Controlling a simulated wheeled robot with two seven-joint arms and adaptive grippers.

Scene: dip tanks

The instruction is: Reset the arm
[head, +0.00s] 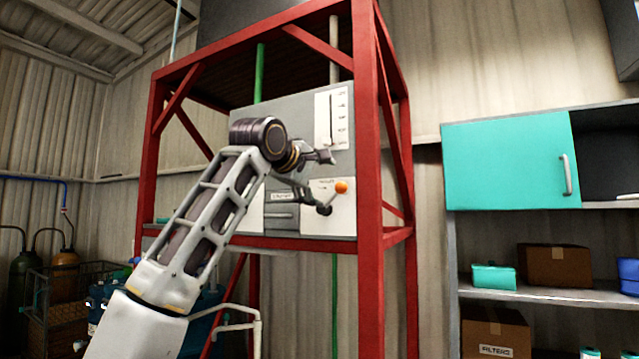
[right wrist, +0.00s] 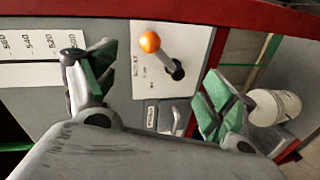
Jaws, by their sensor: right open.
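A lever with an orange ball knob (head: 341,187) sticks out from a white plate on the grey panel (head: 290,115). My right gripper (head: 322,182) is in front of the panel, just left of the knob in the head view. In the right wrist view its green-padded fingers (right wrist: 155,78) are spread wide and empty, with the lever seen in the gap and not gripped. My left gripper is out of view.
A red steel frame (head: 369,180) surrounds the panel, its front post close to the right of the lever. A vertical scale (head: 333,119) is above the lever. A white bucket (right wrist: 275,107) shows in the wrist view. A teal cabinet (head: 510,162) and shelves stand at right.

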